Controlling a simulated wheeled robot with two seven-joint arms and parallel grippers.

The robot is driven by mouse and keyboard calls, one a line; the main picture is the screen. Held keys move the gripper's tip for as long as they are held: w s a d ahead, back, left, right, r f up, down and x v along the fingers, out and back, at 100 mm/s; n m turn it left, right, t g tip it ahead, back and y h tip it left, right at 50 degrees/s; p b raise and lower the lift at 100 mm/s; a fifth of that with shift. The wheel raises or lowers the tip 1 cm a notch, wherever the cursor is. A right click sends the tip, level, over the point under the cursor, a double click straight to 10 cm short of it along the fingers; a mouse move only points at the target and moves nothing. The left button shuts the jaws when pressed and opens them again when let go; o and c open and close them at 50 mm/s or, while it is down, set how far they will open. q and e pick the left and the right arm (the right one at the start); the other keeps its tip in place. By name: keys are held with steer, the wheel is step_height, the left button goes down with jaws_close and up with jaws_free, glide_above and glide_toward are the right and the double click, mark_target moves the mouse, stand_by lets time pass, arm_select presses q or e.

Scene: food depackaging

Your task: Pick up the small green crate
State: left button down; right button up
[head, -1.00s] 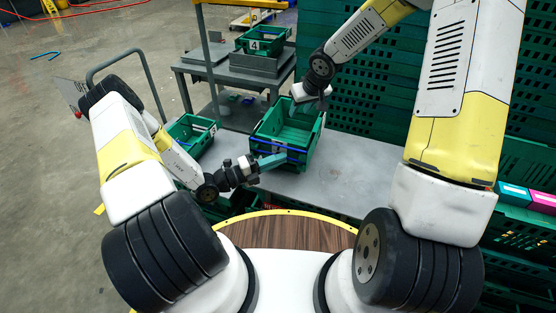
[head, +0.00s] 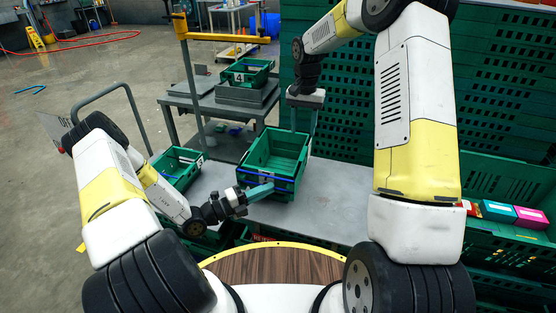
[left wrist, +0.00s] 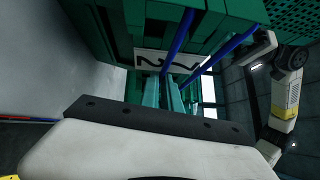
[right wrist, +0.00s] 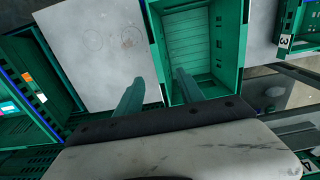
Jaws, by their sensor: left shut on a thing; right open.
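A small green crate (head: 262,184) with a blue bar on its near side stands upright on the grey table, and its visible inside is empty. My left gripper (head: 268,187) is shut on the crate's near side. In the left wrist view its fingers (left wrist: 165,95) meet the crate below a white label (left wrist: 180,62) and blue bars; the exact grip is partly hidden. My right gripper (head: 304,119) is open and points down by the crate's far right corner. In the right wrist view one crate wall (right wrist: 160,50) lies between its fingers (right wrist: 158,92).
The grey table (head: 325,190) has bare room right of the crate. Another green crate (head: 176,166) sits left. A crate marked 4 (head: 246,72) rests on a grey stack behind. Tall green crates (head: 345,110) wall the back right. Coloured boxes (head: 496,210) lie in a crate at right.

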glide_above(302, 153)
steer(key=f, duration=0.6)
steer(key=shift+s, duration=0.2)
steer(key=f, duration=0.5)
steer(key=shift+w+d+f, duration=0.1)
steer(key=shift+w+f, duration=0.15)
steer(key=shift+f, duration=0.15)
jaws_close()
stand_by(0.7)
